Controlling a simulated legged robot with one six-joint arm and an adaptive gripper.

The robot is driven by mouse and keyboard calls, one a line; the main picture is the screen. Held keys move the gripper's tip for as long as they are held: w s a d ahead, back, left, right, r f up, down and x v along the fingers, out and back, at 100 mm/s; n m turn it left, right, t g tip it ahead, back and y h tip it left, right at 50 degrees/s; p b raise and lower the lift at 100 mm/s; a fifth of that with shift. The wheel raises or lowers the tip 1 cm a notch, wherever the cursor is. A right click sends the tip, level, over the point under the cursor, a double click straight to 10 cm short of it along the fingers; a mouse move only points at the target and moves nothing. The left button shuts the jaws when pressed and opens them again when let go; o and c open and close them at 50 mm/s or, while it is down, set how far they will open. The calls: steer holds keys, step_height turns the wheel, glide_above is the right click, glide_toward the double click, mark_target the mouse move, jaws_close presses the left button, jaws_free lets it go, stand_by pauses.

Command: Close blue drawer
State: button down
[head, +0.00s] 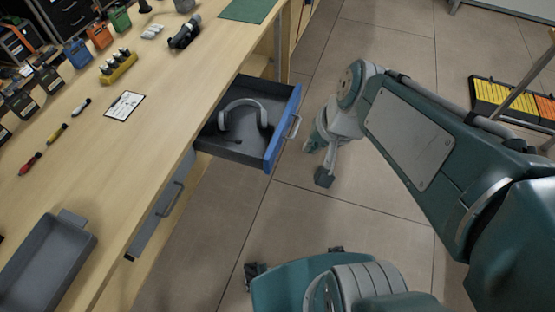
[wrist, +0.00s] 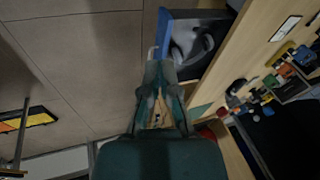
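The blue drawer (head: 271,157) stands pulled out from the wooden workbench in the head view, with a dark tray inside and a grey handle (head: 293,127) on its blue front. Grey headphones (head: 243,113) lie in it. My gripper (head: 316,163) is just right of the handle, pointing down and apart from the drawer front as far as I can see. Its fingers look spread, with nothing between them. In the wrist view, the blue front (wrist: 163,35) and headphones (wrist: 190,48) show beyond my gripper (wrist: 163,62).
The bench top (head: 150,140) holds screwdrivers, a card, a yellow bit holder (head: 118,67) and a grey tray (head: 48,262). A grey drawer (head: 160,215) below it looks shut. Tiled floor is clear right of the drawer; yellow and orange bins (head: 510,98) stand far right.

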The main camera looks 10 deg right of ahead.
mark_target(202, 142)
steer(key=w+d+f+m+y, duration=0.2)
steer(key=w+f+m, duration=0.2)
steer(key=f+m, duration=0.35)
steer(key=w+d+f+m+t+y, duration=0.1)
steer(key=w+d+f+m, duration=0.15)
steer(key=f+m, duration=0.5)
steer(key=w+d+f+m+y, duration=0.2)
steer(key=w+f+m, duration=0.25)
steer(key=f, duration=0.55)
steer(key=w+a+f, duration=0.1)
steer(key=a+f, duration=0.1)
steer(key=a, duration=0.1)
steer(key=w+a+f, duration=0.2)
steer(key=a, duration=0.1)
steer(key=w+a+f, duration=0.1)
steer(key=a+f, duration=0.1)
steer(key=a, duration=0.1)
steer(key=shift+w+a+f, duration=0.2)
steer(key=shift+w, duration=0.2)
steer(key=shift+w+a, duration=0.2)
steer(key=shift+a, duration=0.15)
steer(key=w+a, duration=0.4)
steer(key=a, duration=0.3)
steer(key=w+a, duration=0.4)
steer(key=a, duration=0.4)
steer(key=w+a, duration=0.5)
steer(key=a, duration=0.3)
steer(key=shift+w, duration=0.1)
steer(key=shift+w+r, duration=0.1)
steer(key=shift+r, duration=0.05)
